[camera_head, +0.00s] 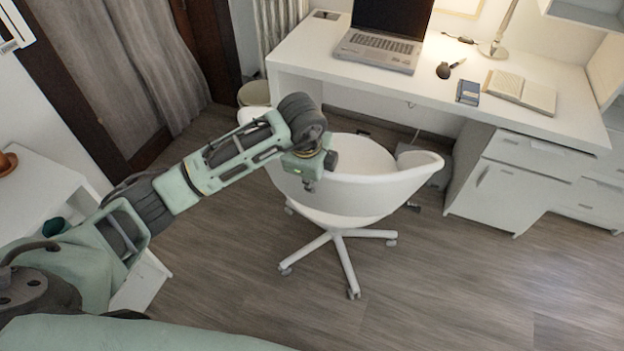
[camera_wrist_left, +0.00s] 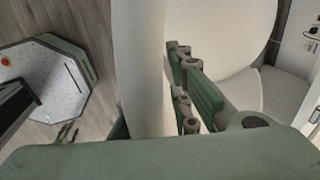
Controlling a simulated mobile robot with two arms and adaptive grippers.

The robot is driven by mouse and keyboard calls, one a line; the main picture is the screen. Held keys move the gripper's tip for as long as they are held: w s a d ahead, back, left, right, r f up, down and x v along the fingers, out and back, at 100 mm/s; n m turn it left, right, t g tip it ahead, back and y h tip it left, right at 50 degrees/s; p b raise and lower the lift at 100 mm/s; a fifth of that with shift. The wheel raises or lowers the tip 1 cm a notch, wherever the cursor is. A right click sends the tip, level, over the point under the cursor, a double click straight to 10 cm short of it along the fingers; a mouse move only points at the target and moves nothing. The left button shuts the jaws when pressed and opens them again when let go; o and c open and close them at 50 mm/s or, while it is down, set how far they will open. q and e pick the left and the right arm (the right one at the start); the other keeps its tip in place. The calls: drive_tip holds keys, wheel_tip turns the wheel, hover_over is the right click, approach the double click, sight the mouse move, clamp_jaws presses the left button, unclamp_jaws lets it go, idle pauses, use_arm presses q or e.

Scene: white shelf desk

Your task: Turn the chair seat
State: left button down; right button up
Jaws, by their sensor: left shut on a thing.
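The white swivel chair (camera_head: 375,182) stands in front of the desk on a star-shaped wheeled base, with its curved backrest towards me. My left arm reaches in from the left, and my left gripper (camera_head: 309,180) is at the upper edge of the backrest, left of its middle. In the left wrist view the backrest's edge (camera_wrist_left: 142,70) runs between the green fingers of the left gripper, which is shut on it. The far finger is mostly hidden behind the backrest. Part of the chair seat (camera_wrist_left: 232,30) shows on the right there. My right gripper is not in view.
A drawer cabinet (camera_head: 510,180) stands right of the chair. The floor (camera_head: 450,290) at front right is clear.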

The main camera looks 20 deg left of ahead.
use_arm(q)
drive_tip(key=shift+w+r, duration=0.15)
drive_tip(key=c, duration=1.6)
unclamp_jaws()
drive_tip(key=v, duration=1.2)
